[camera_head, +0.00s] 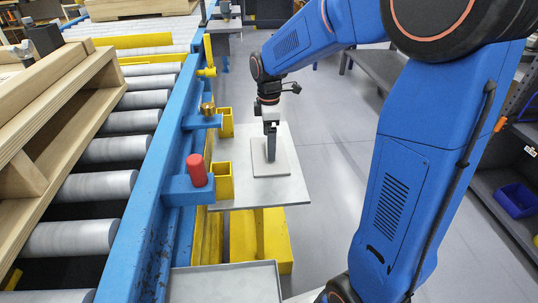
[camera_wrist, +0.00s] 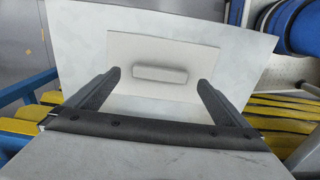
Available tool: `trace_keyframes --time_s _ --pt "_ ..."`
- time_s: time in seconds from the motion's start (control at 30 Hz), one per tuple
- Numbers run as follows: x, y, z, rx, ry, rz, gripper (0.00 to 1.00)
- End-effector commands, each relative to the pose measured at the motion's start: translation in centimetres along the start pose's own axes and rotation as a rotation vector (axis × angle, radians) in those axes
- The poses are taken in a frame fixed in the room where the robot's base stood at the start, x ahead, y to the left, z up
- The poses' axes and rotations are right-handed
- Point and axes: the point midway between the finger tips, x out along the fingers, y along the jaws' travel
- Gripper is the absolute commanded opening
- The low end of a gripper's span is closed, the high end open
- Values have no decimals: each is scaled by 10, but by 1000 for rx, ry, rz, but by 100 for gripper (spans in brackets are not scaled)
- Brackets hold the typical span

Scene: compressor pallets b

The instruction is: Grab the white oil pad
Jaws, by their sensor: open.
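The white oil pad (camera_head: 287,160) is a flat, pale square lying on a grey metal shelf plate (camera_head: 290,191) beside the conveyor. In the wrist view the pad (camera_wrist: 188,49) has a raised oblong grip (camera_wrist: 160,74) at its middle. My gripper (camera_head: 270,158) points down over the pad in the head view. In the wrist view my gripper (camera_wrist: 159,80) is open, with one finger on each side of the raised grip and clear space between. I cannot tell the exact height of the fingertips above the pad.
A blue conveyor rail (camera_head: 148,215) with rollers (camera_head: 97,187) runs along the left, bearing a wooden pallet (camera_head: 50,120). A red cylinder (camera_head: 197,170) and a brass piece (camera_head: 207,108) stand on blue brackets by the plate. A grey tray (camera_head: 224,284) is in front.

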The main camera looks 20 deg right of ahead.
Motion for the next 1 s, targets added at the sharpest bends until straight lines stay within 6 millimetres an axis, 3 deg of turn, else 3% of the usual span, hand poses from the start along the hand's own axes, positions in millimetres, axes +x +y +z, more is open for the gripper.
trace_keyframes --time_s 0.2,0.47,0.5,0.67,0.7,1.0 --pt "24 -1 0 0 0 -1 100" --pt "27 -1 0 0 0 0 100" --pt "27 -1 0 0 0 0 98" --pt "27 -1 0 0 0 0 59" --pt "27 -1 0 0 0 0 56" --pt "24 0 0 0 0 1 56"
